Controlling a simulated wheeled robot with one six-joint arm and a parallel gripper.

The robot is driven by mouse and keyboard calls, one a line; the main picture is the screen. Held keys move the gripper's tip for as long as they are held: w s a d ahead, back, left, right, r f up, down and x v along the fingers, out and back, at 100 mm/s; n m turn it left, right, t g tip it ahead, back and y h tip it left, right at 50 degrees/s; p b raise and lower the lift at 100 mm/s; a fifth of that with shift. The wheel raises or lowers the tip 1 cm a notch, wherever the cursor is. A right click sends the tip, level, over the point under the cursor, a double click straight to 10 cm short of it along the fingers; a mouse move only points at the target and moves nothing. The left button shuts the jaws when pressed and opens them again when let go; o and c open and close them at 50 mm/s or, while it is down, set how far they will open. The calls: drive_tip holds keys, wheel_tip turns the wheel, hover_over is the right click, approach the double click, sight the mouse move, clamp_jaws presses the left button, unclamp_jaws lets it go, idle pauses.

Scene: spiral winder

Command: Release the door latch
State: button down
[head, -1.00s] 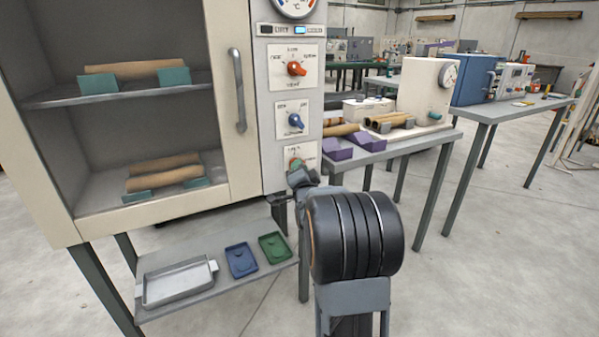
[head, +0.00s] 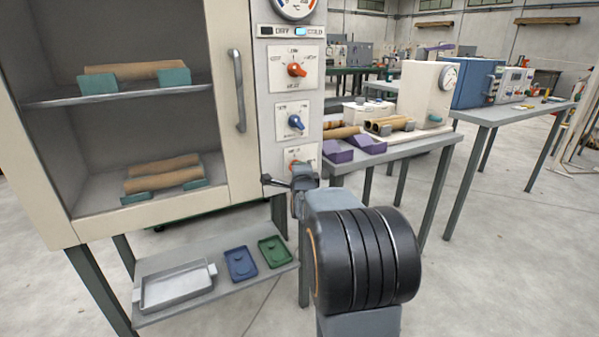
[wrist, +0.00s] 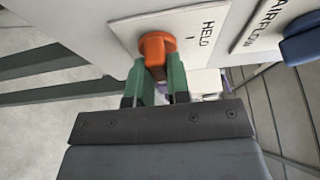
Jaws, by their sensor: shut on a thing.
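The orange latch knob (wrist: 156,46) sits on a white plate marked HELD in the wrist view. My gripper (wrist: 159,80) has its two green fingers on either side of the knob's handle, shut on it. In the head view my gripper (head: 302,180) is at the lowest plate of the cabinet's control panel, hiding most of that plate and its knob. The cabinet door (head: 240,150), with its grey vertical handle (head: 238,90), stands closed to the left of the panel.
Above are a blue knob (head: 296,122) and a red-orange knob (head: 296,70). Below the cabinet, a shelf (head: 215,300) bears a metal tray (head: 175,285), a blue tray (head: 240,263) and a green tray (head: 274,251). A table with purple blocks (head: 338,151) stands close on the right.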

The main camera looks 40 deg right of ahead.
idle(0.5)
drive_tip(key=c, duration=1.1)
unclamp_jaws()
drive_tip(key=p+v, duration=0.1)
drive_tip(key=v, duration=1.2)
drive_tip(key=shift+s+a+p, duration=0.25)
drive_tip(key=shift+s+p, duration=0.05)
drive_tip(key=shift+p, duration=0.05)
drive_tip(key=s+a+r+n+g+y+p, duration=0.2)
drive_tip(key=a+r+n+g+y+p, duration=0.4)
drive_tip(key=a+r+n+p, duration=0.9)
drive_tip(key=s+a+r+n+g+y+p, duration=0.1)
drive_tip(key=s+n+g+p, duration=0.1)
drive_tip(key=p, duration=0.3)
drive_tip(key=s+a+r+n+g+y+p, duration=0.1)
drive_tip(key=s+a+n+g+p, duration=0.1)
drive_tip(key=s+n+p, duration=0.2)
drive_tip(key=s+a+r+n+g+y+p, duration=0.1)
drive_tip(key=s+a+r+n+g+p, duration=0.1)
drive_tip(key=s+p, duration=0.3)
drive_tip(key=shift+n+p, duration=0.55)
drive_tip(key=shift+n, duration=0.05)
